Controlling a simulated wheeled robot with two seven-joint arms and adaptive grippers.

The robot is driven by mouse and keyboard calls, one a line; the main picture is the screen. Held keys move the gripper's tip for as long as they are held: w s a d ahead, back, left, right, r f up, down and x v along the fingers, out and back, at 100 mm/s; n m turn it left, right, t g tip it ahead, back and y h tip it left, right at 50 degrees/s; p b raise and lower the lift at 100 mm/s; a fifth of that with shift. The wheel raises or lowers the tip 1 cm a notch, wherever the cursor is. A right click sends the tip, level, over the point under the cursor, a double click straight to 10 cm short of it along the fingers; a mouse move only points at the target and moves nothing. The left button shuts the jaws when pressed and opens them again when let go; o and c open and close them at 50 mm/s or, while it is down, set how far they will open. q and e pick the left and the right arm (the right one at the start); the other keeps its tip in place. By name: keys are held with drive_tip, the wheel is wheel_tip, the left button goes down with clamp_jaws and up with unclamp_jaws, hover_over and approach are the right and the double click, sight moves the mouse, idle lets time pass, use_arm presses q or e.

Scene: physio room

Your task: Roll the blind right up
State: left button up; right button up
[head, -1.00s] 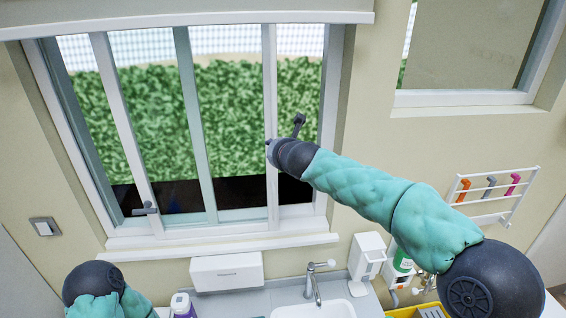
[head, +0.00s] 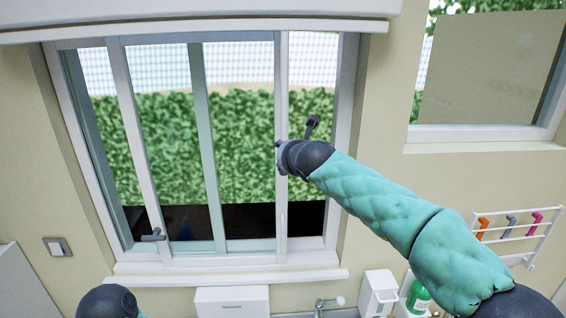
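The blind shows as a white band (head: 200,22) across the top of the window, with a straight lower edge just above the panes. Its upper part is cut off by the frame, and I see no cord or chain. My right arm reaches in from the lower right. Its dark end (head: 279,155) is in front of the window's right upright, well below the blind. I cannot tell whether it touches the upright. The fingers are not clear, and a small dark piece sticks up beside the end. My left arm's dark rounded joint shows at the bottom left; its gripper is out of view.
The window (head: 205,105) has several upright frames and a grey handle (head: 152,236) at the lower left. Below are a sill (head: 225,277), a white box (head: 232,300), a tap (head: 328,303) and a soap dispenser (head: 379,292). A rack (head: 532,232) hangs at right.

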drive_tip(key=shift+f, duration=0.45)
drive_tip(key=shift+a, duration=0.15)
drive_tip(key=v, duration=1.2)
